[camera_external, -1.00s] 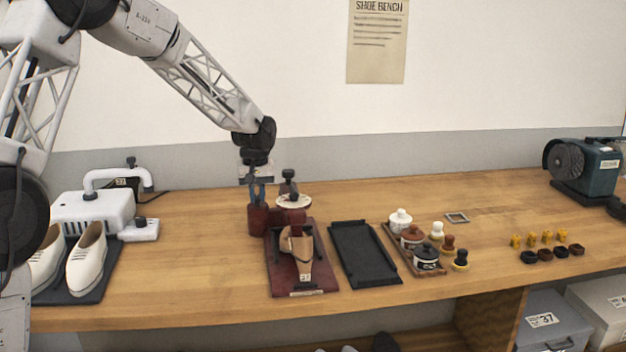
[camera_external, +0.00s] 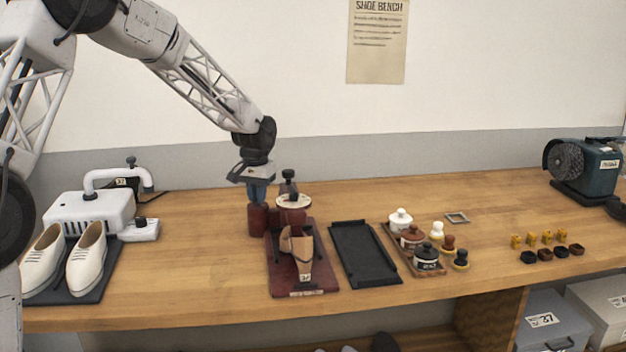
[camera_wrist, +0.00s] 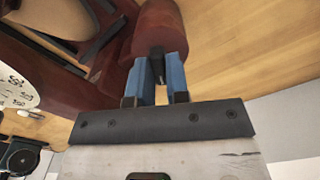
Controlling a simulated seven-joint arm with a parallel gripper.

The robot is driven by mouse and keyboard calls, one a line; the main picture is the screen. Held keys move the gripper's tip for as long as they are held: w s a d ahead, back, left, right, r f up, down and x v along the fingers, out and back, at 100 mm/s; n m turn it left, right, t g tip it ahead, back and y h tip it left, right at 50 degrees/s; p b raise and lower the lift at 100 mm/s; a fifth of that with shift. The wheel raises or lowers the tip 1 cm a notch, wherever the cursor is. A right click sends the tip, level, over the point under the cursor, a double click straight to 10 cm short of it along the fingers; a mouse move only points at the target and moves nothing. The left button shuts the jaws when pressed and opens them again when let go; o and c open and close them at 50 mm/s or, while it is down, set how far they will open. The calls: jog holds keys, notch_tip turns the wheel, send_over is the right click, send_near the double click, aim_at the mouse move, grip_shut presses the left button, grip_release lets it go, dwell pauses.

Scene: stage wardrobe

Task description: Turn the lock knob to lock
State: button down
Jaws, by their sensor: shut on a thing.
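A dark red device (camera_external: 306,278) stands on the bench with a wooden shoe last on it. At its back left is an upright red cylinder (camera_external: 258,222), seen close in the wrist view (camera_wrist: 160,28). My gripper (camera_external: 258,198) points down onto the top of this cylinder. In the wrist view its blue fingers (camera_wrist: 160,72) are shut on a small dark lock knob (camera_wrist: 156,66) at the cylinder's end. The fingers hide most of the knob, and I cannot read its lock position. A white dial (camera_external: 293,201) with a black knob (camera_external: 288,175) stands just right of my gripper.
A black tray (camera_external: 364,254) lies right of the device, then a wooden tray (camera_external: 390,238) with jars and brushes. White shoes (camera_external: 86,258) and a white machine (camera_external: 92,214) stand at left. A green machine (camera_external: 588,165) is at far right. The back middle bench is clear.

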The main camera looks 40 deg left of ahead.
jog(key=m, duration=0.6)
jog(key=shift+m, duration=0.3)
jog(key=m, duration=0.6)
dwell(0.3)
jog(key=c, duration=1.1)
grip_release()
jog(key=shift+r, duration=0.1)
jog(key=shift+r, duration=3.85)
